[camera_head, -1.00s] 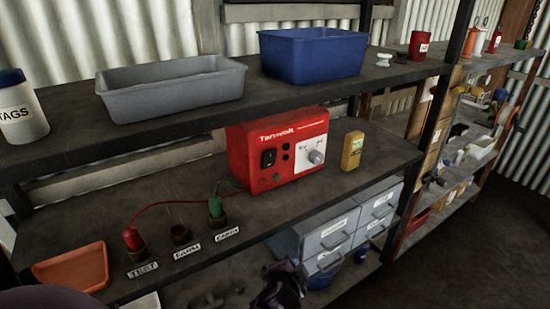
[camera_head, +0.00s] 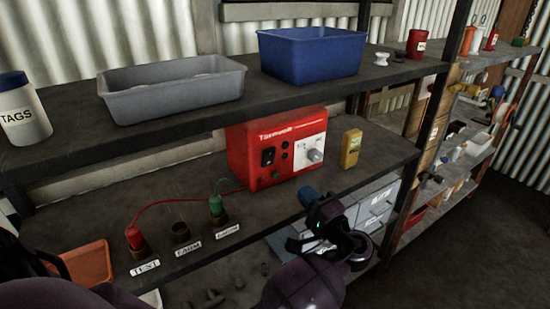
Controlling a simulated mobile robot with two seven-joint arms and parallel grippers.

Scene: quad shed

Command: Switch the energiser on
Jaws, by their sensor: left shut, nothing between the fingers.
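The red energiser (camera_head: 250,140) stands on the middle shelf, labelled along its top front. Its front has a black rocker switch (camera_head: 268,157) on the left and a grey knob (camera_head: 315,156) on a white panel. I cannot tell the rocker's position. My left gripper (camera_head: 309,196) is shut and empty, with blue fingertips, raised in front of the shelf edge. It is below and right of the energiser, apart from it. A red plug (camera_head: 134,238) sits in the socket labelled TEST and a green plug (camera_head: 216,206) in the right-hand socket.
A yellow device (camera_head: 350,149) stands just right of the energiser. The empty FARM socket (camera_head: 180,233) and an orange tray (camera_head: 88,265) are to the left. The upper shelf (camera_head: 300,90) overhangs the energiser. Grey drawers (camera_head: 375,205) stand below, partly behind my arm.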

